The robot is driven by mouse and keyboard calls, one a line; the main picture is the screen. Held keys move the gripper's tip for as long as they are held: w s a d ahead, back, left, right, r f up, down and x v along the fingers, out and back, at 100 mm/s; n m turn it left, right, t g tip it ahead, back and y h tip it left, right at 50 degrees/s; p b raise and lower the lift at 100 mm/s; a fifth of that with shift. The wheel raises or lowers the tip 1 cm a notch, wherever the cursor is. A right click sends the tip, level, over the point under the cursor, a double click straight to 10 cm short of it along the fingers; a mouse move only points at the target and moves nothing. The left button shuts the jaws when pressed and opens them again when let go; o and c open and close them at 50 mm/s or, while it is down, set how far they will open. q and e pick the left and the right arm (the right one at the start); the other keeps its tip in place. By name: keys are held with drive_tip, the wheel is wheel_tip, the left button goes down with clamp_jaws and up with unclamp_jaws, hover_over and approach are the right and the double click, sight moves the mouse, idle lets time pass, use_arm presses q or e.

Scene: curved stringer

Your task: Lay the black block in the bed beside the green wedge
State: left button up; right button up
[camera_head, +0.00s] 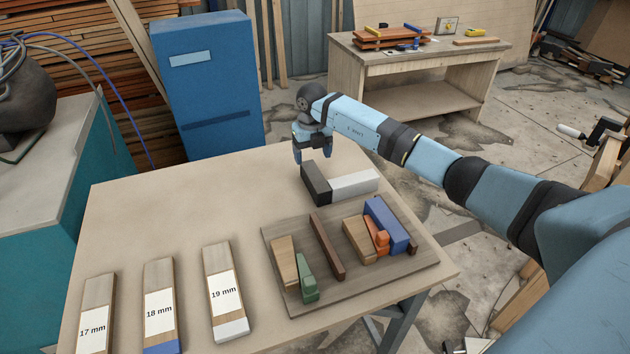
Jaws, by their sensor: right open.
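The black block (316,184) lies on the table near its far edge, with its end against a pale grey block (354,184). My right gripper (312,157) is open and empty just behind and above the black block; I cannot tell if it touches it. The green wedge (307,281) lies on a grey-brown board (380,281), beside a tan wooden block (283,262) on its left. A dark brown strip (327,247) lies to the right of the wedge, with bare board between them. My left gripper is not in view.
On the board's right side are another tan block (357,240), orange pieces (378,239) and a blue block (388,226). Labelled wooden strips (160,285) lie at the table's front left. The table's middle left is clear. A blue cabinet (208,85) stands behind.

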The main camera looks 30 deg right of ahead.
sight(315, 175)
wheel_tip(315, 175, down, 2)
drive_tip(key=shift+f, duration=0.25)
drive_tip(key=f, duration=0.1)
drive_tip(key=f+p, duration=0.1)
drive_tip(key=f, duration=0.2)
drive_tip(key=shift+s+d+f, duration=0.15)
drive_tip(key=shift+s+d, duration=0.05)
drive_tip(key=shift+d, duration=0.1)
drive_tip(key=shift+f, duration=0.4)
drive_tip(key=c, duration=1.1)
drive_tip(key=shift+c, duration=0.5)
drive_tip(key=shift+w+r, duration=0.1)
drive_tip(key=shift+r, duration=0.05)
